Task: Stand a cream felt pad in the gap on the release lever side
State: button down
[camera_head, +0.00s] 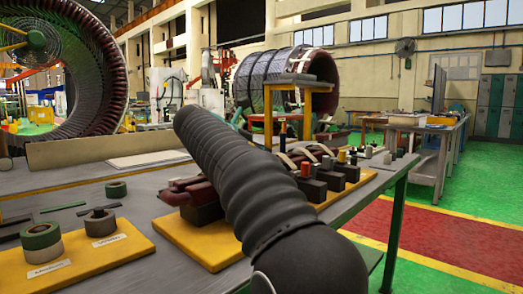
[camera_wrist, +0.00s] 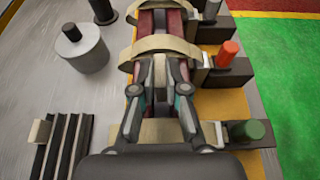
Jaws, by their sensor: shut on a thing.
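My gripper (camera_wrist: 161,72) is shut on a small cream felt pad (camera_wrist: 160,76), seen in the wrist view between its two fingers. The fingers point down over the dark red coil bars (camera_wrist: 172,22). Cream bands (camera_wrist: 160,44) wrap across the bars just beyond the fingertips. The pad's lower edge is hidden, so I cannot tell whether it sits in a gap. Another cream pad (camera_wrist: 40,131) stands in the black slotted rack (camera_wrist: 67,138) at left. In the head view my arm hides the gripper; the red bars (camera_head: 186,190) show beside it. I cannot identify the release lever.
Dark clamp blocks line the right side, with an orange-red knob (camera_wrist: 229,52) and a green knob (camera_wrist: 246,130). A grey cylinder (camera_wrist: 87,52) stands left of the bars. In the head view, tape rolls (camera_head: 42,245) sit on a yellow board at front left.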

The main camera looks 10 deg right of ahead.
jog(key=c, duration=1.1)
grip_release()
jog(key=v, duration=1.2)
jog(key=shift+f, duration=0.1)
